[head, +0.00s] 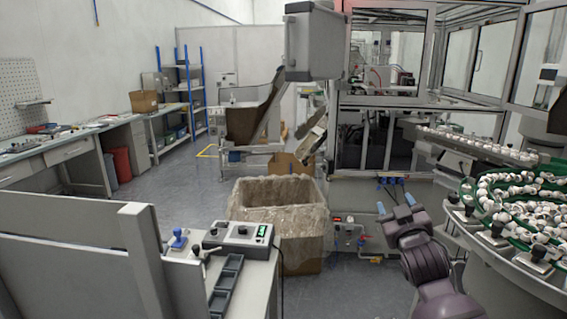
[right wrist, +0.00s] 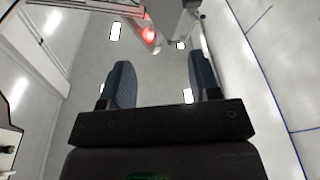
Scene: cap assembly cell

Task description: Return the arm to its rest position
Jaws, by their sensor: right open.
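My right gripper (head: 395,203) shows in the head view at the lower right of centre, on a dark purple-grey arm raised from the bottom edge. Its two blue fingertips stand apart with nothing between them. In the right wrist view the two dark blue fingers of the right gripper (right wrist: 161,85) are spread and empty, with ceiling and lights behind them. My left gripper does not show in either view.
A round feeder (head: 520,215) full of white and dark caps stands close right of my right arm. A plastic-lined box (head: 285,225) stands left of it. A bench with a control box (head: 238,238) is at the lower left. Open floor (head: 190,185) lies beyond.

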